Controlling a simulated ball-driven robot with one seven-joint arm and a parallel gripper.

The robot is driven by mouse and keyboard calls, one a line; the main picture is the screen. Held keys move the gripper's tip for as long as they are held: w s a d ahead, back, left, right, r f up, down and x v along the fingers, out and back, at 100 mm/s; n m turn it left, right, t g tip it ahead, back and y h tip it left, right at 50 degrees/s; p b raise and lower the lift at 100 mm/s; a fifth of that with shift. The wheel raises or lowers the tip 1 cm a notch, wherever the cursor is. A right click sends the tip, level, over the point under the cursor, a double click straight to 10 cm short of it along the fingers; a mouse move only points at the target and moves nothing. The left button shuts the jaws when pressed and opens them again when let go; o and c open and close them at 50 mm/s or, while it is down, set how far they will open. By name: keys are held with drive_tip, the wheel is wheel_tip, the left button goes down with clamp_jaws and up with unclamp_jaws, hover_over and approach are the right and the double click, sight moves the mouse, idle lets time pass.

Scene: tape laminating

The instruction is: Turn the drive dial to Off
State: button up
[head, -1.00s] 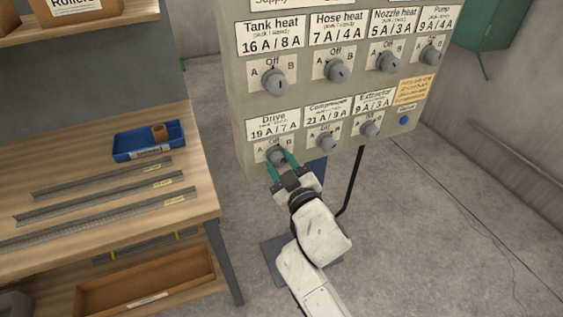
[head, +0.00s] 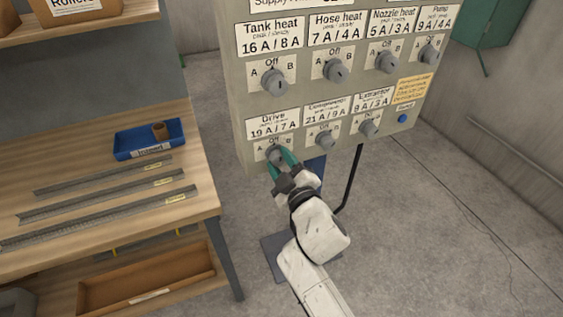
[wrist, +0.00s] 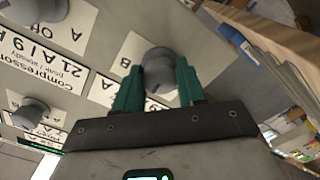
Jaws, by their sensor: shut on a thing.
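The drive dial (head: 275,153) is a round grey knob at the lower left of the grey control panel (head: 239,118), under the "Drive 19 A / 7 A" label (head: 272,124). Its plate reads A, Off and B, with A at left and Off at top. My gripper (head: 281,159) has its green fingers shut on the dial, one on each side. In the wrist view the dial (wrist: 158,58) sits between the fingertips (wrist: 160,75).
Other dials sit close by, including the compressor dial (head: 325,140) to the right and the tank heat dial (head: 273,80) above. A blue button (head: 403,118) is at the panel's right. A wooden workbench (head: 195,212) with a blue tray (head: 120,152) stands at left.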

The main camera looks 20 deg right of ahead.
drive_tip(key=o, duration=1.1)
drive_tip(key=shift+c, duration=0.2)
drive_tip(key=s, duration=1)
drive_tip(key=shift+s, duration=0.4)
